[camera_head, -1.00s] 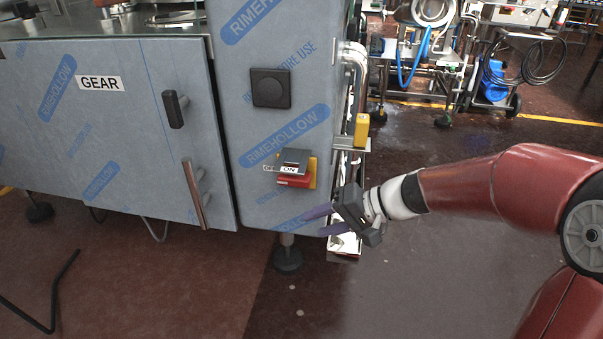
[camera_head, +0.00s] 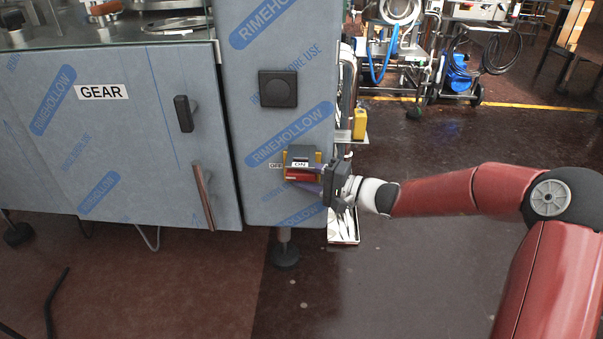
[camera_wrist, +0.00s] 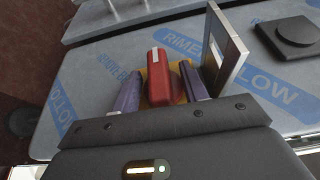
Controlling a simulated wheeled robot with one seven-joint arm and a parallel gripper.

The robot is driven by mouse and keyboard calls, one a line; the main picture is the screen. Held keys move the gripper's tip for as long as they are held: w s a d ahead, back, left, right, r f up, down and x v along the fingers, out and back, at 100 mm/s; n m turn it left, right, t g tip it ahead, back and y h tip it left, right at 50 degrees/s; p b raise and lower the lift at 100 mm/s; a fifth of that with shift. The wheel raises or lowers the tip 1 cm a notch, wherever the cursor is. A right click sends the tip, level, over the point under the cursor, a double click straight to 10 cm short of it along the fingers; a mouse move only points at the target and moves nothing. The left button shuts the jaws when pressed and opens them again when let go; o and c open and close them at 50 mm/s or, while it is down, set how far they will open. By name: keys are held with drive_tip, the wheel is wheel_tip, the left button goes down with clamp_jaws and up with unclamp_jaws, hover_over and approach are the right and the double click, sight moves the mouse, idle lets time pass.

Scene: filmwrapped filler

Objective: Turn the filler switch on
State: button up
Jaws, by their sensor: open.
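The filler switch (camera_head: 303,175) is a red knob on a yellow plate, low on the wrapped grey cabinet front. A dark flap with a white ON label (camera_head: 299,164) sits above the knob in the head view. My gripper (camera_head: 312,178) is at the switch, coming from the right. In the wrist view the red knob (camera_wrist: 161,88) stands between my two purple fingers (camera_wrist: 160,72), with gaps seen on both sides. The flap (camera_wrist: 222,50) stands out beside the right finger. My gripper is open, and I see no clear contact with the knob.
A black square knob (camera_head: 278,89) is above the switch; it also shows in the wrist view (camera_wrist: 291,35). A cabinet door marked GEAR (camera_head: 101,92) with a dark handle (camera_head: 184,113) is at left.

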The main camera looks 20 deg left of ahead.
drive_tip(key=shift+w+a, duration=0.1)
drive_tip(key=shift+a, duration=0.45)
drive_tip(key=shift+c, duration=0.3)
clamp_jaws()
drive_tip(key=shift+f, duration=0.1)
